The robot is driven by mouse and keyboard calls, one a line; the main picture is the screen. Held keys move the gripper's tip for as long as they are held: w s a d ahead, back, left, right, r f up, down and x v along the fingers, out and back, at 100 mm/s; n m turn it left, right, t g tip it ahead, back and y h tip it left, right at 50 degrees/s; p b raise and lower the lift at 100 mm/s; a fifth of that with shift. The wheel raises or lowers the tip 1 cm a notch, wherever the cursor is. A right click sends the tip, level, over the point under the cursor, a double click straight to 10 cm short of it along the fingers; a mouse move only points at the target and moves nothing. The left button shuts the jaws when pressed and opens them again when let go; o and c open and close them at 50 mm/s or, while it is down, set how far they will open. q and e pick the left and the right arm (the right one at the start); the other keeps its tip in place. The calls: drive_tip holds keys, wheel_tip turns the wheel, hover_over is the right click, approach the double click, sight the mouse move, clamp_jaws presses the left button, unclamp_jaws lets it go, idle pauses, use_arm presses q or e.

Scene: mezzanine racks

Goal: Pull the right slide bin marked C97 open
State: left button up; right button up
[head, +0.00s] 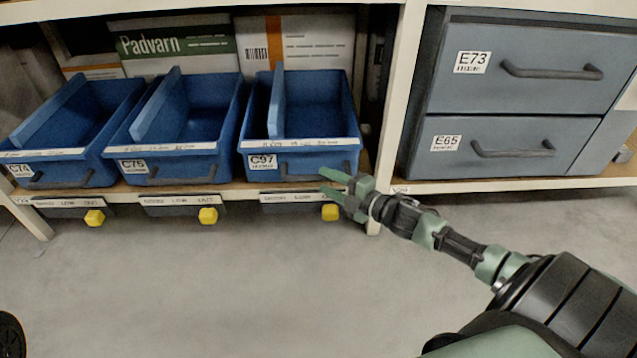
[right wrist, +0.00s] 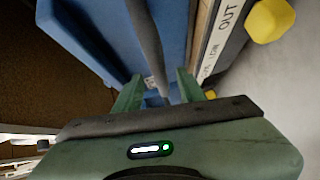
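The blue bin C97 (head: 300,158) is the rightmost of the blue slide bins on the low shelf in the head view. It has a white label and a dark bar handle (head: 300,175) low on its front. My right gripper (head: 323,181) is at the right part of this handle. In the right wrist view the two green fingers of my right gripper (right wrist: 157,84) stand apart, with the dark handle bar (right wrist: 146,40) running between them. A gap shows, so the fingers are not closed on the bar. My left gripper is not in view.
Blue bins C75 (head: 180,165) and C74 (head: 70,172) stand to the left. Yellow knobs (head: 330,212) hang below the shelf edge. A white upright (head: 399,90) separates the bins from grey drawers E73 (head: 520,90) and E65 (head: 500,133). The floor in front is clear.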

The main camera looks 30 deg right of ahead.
sight(322, 180)
drive_tip(key=shift+b+x, duration=0.65)
drive_tip(key=shift+x, duration=1.05)
clamp_jaws()
drive_tip(key=shift+f, duration=0.15)
